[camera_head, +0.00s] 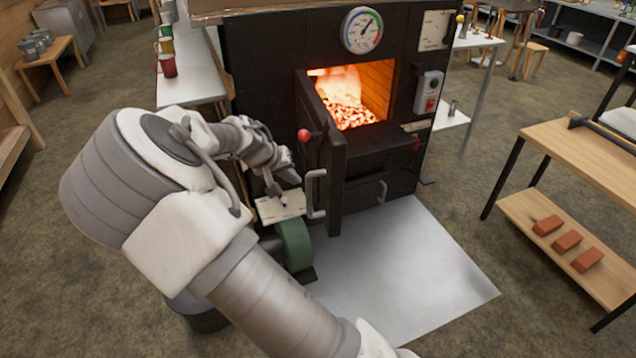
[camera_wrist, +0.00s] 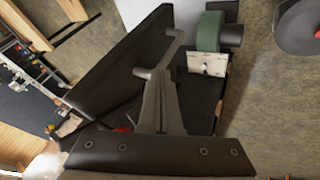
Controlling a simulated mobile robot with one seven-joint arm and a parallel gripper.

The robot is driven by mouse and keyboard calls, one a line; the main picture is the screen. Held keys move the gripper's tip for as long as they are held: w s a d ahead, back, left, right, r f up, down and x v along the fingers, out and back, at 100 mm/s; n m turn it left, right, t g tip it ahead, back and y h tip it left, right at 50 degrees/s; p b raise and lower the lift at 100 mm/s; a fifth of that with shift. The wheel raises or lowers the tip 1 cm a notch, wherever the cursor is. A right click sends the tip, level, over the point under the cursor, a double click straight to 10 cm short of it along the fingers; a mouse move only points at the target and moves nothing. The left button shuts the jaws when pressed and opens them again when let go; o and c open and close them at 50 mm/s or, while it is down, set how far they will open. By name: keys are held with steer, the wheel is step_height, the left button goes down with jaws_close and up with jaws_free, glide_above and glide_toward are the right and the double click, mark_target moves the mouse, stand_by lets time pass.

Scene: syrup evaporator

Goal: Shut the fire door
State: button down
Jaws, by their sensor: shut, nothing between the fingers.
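The black fire door (camera_head: 337,165) stands open on the furnace, swung out from the left side of the glowing firebox opening (camera_head: 352,97). Its grey bar handle (camera_head: 317,195) is on the door's outer face, toward my gripper. My gripper (camera_head: 292,181) is left of the handle and above a small green blower. In the wrist view the dark door panel (camera_wrist: 125,65) fills the upper left, with the handle (camera_wrist: 170,55) on it. My gripper fingers (camera_wrist: 158,88) are shut and empty, right at the handle's near end; I cannot tell whether they touch it.
The green blower (camera_head: 295,245) with a pale plate (camera_head: 280,207) stands close beneath my gripper. A metal floor sheet (camera_head: 400,265) lies clear before the furnace. A red knob (camera_head: 304,135) is left of the door. A wooden shelf table (camera_head: 580,160) with bricks stands right.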

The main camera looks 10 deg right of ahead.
steer(key=w, duration=0.1)
steer(key=b, duration=0.2)
glide_toward(327, 190)
step_height(327, 190, down, 4)
steer(key=w+a, duration=0.1)
steer(key=a, duration=0.1)
steer(key=shift+w+d+f+b, duration=0.1)
steer(key=shift+w+d+b, duration=0.15)
steer(key=shift+d, duration=0.7)
steer(key=shift+w+d+b, duration=0.25)
steer(key=shift+d, duration=0.7)
steer(key=shift+d, duration=0.15)
